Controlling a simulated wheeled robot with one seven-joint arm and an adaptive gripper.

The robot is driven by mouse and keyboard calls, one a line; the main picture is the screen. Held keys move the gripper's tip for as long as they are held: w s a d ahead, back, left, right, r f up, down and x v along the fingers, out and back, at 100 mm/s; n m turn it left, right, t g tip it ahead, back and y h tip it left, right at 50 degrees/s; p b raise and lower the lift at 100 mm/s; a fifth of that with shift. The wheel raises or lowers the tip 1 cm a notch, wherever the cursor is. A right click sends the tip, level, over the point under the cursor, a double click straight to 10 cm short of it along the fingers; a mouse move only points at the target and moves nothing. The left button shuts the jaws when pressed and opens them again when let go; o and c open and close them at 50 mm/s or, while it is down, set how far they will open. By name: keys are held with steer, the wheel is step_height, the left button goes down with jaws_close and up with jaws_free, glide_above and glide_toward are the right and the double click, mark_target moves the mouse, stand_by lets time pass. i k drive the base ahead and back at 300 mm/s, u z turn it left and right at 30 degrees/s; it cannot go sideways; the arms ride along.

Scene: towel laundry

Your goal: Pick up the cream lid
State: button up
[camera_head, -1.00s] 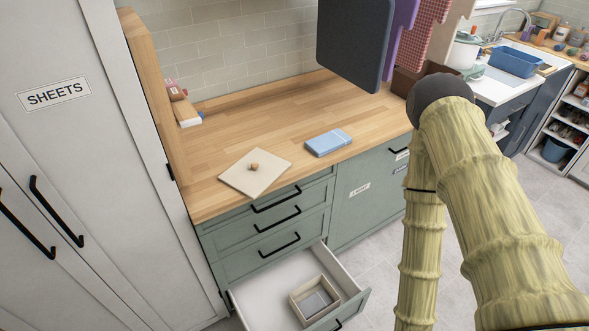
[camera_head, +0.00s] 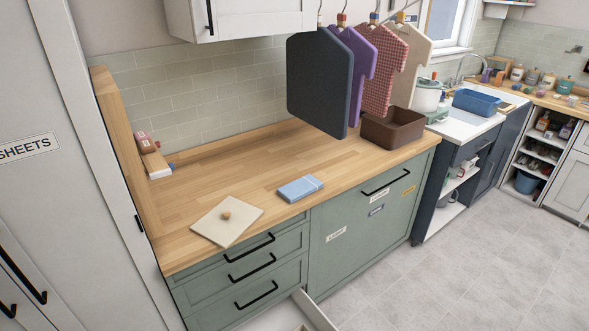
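The cream lid (camera_head: 236,228) is a flat square plate with a small round wooden knob (camera_head: 226,215). It lies flat on the wooden counter (camera_head: 215,185), near its front left edge above the drawers. My gripper is not in view, and nothing touches the lid.
A folded blue cloth (camera_head: 300,188) lies right of the lid. Shirt-shaped boards (camera_head: 318,85) hang over the counter near a brown bin (camera_head: 393,128). A drawer (camera_head: 312,312) stands open below. A tall white cabinet (camera_head: 60,200) rises at left. Floor is clear at right.

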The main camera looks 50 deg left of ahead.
mark_target(226, 223)
steer(key=z, duration=0.45)
steer(key=i, duration=0.7)
steer(key=u, duration=2.6)
